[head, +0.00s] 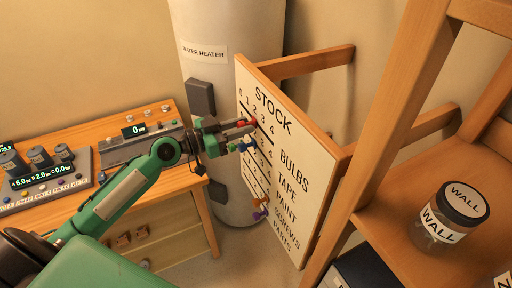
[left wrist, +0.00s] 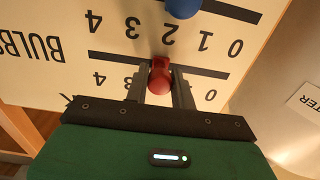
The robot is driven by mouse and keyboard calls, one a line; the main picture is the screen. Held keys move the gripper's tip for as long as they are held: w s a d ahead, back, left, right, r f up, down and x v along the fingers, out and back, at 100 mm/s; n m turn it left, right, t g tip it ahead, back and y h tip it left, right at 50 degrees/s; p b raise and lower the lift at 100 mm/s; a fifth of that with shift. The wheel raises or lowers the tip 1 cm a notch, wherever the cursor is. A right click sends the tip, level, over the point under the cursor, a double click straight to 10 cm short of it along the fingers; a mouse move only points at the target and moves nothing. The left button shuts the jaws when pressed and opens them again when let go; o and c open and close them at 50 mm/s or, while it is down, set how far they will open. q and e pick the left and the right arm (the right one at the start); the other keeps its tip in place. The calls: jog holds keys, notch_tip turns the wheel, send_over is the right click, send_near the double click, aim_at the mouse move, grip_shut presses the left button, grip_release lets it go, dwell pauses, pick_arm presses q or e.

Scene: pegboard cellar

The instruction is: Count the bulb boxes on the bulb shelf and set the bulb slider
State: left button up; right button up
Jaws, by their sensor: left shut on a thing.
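The white STOCK board (head: 290,165) has rows for bulbs, tape, paint, screws and parts, with scales from 0 to 4. My left gripper (head: 249,128) is shut on the red knob of the bulb slider, the top row. In the left wrist view the red knob (left wrist: 160,76) sits between the fingertips, and the board appears upside down. The knob is near the middle of its scale, around 2; the knob and fingers hide the middle digits. The blue knob (left wrist: 183,7) is on the neighbouring row. No bulb boxes are in view. My right gripper is not in view.
A wooden shelf (head: 393,235) at right holds a jar labelled WALL (head: 447,218). The water heater (head: 225,85) stands behind the board. At left, a wooden bench (head: 160,190) carries a panel with dials and a small display reading 0 (head: 134,130).

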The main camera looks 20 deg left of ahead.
pick_arm(q)
jog(key=shift+s+d+p, duration=0.4)
jog(key=shift+s+d, duration=0.2)
jog(key=shift+d, duration=0.1)
jog(key=shift+s+d+p, duration=0.9)
jog(key=shift+s+d, duration=0.05)
jog(key=shift+d, duration=0.2)
jog(key=shift+s+d+p, duration=0.85)
jog(key=shift+s+d, duration=0.1)
jog(key=shift+d, duration=0.15)
jog(key=o, duration=0.3)
jog(key=shift+s, duration=0.1)
jog(key=o, duration=1.3)
jog(key=shift+o, duration=0.2)
jog(key=shift+s+a+f+b, duration=0.2)
jog(key=shift+s+a+b, duration=0.15)
jog(key=shift+b, duration=0.3)
jog(key=b, duration=0.8)
send_near(270, 141)
jog(key=v, duration=0.4)
jog(key=shift+s+r, duration=0.1)
jog(key=shift+r, duration=0.05)
